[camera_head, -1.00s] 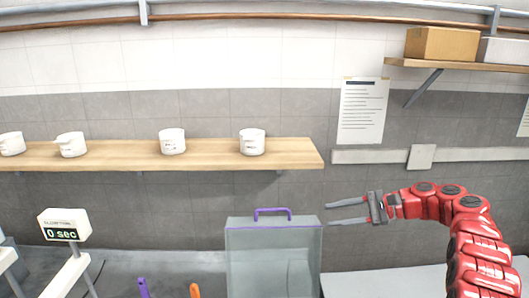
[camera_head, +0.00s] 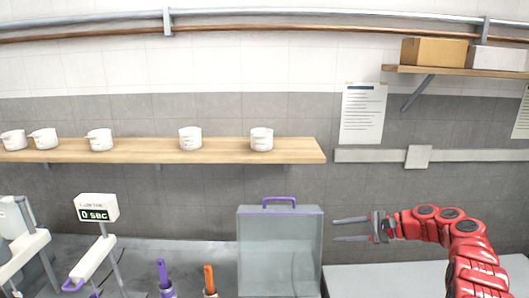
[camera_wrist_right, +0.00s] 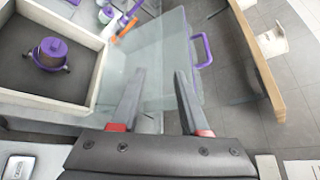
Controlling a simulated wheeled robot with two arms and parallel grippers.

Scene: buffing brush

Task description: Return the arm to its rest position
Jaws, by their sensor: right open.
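My right gripper (camera_head: 350,229) is open and empty, held above the grey counter to the right of the clear box. Its red arm comes in from the right side of the head view. In the right wrist view the two dark fingers (camera_wrist_right: 160,98) are spread apart with nothing between them, and the clear panel of the box shows beyond them. My left gripper and left arm are in neither view.
A clear box (camera_head: 280,250) with a purple handle stands left of the gripper. Purple (camera_head: 164,278) and orange (camera_head: 209,280) handles stand at its left. A wooden shelf (camera_head: 225,151) holds several white cups.

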